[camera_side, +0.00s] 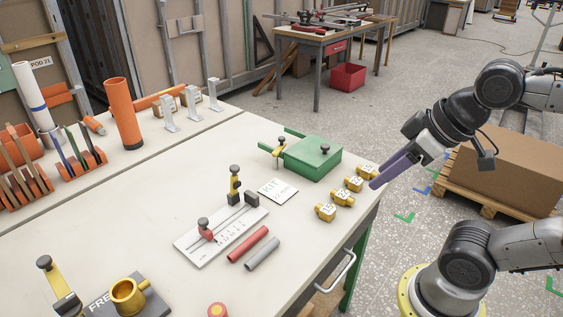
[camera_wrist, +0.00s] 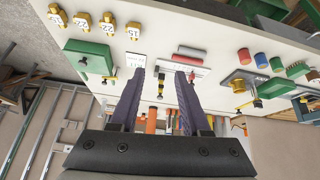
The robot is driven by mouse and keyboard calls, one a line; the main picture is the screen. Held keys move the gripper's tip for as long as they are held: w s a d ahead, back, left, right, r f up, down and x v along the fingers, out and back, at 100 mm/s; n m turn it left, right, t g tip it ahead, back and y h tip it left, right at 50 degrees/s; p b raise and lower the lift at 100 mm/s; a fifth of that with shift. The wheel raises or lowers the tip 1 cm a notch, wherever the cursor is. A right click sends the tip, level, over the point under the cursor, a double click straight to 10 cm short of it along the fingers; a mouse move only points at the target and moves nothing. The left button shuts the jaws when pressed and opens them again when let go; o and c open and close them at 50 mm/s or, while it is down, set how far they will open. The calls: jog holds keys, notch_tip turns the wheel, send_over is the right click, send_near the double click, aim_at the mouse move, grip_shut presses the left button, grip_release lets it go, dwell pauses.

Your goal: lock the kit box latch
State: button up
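The kit box (camera_side: 313,157) is a green box with a dark knob on top, near the far right side of the white bench. Green arms reach out from its left side, and a brass latch piece with a dark knob (camera_side: 280,146) stands there. I cannot tell its exact lock state. In the wrist view the box (camera_wrist: 90,54) is at upper left, with the brass piece (camera_wrist: 109,79) below its right end. My gripper (camera_side: 374,185) has purple fingers and hangs past the bench's right edge, apart from the box. In the wrist view its fingers (camera_wrist: 161,72) are spread with nothing held.
Several numbered brass fittings (camera_side: 342,198) stand between the box and the bench edge. A KIT card (camera_side: 278,191) lies in front of the box. A white measuring plate (camera_side: 221,236) with clamps, and red (camera_side: 254,244) and grey tubes (camera_side: 262,253), lie nearer.

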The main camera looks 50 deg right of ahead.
jog(key=shift+o, duration=0.5)
jog(key=w+r+n, duration=0.1)
jog(key=w+r, duration=0.4)
jog(key=shift+t, duration=0.3)
jog(key=w+d+r, duration=0.1)
jog(key=w+r, duration=0.2)
jog(key=w, duration=0.3)
jog(key=m+g, duration=0.2)
send_over(282, 137)
jog(key=s, duration=0.6)
notch_tip(282, 137, down, 11)
jog(key=x, duration=1.3)
jog(key=shift+s+f, duration=0.15)
jog(key=shift+f, duration=0.1)
jog(key=shift+d, duration=0.1)
grip_shut()
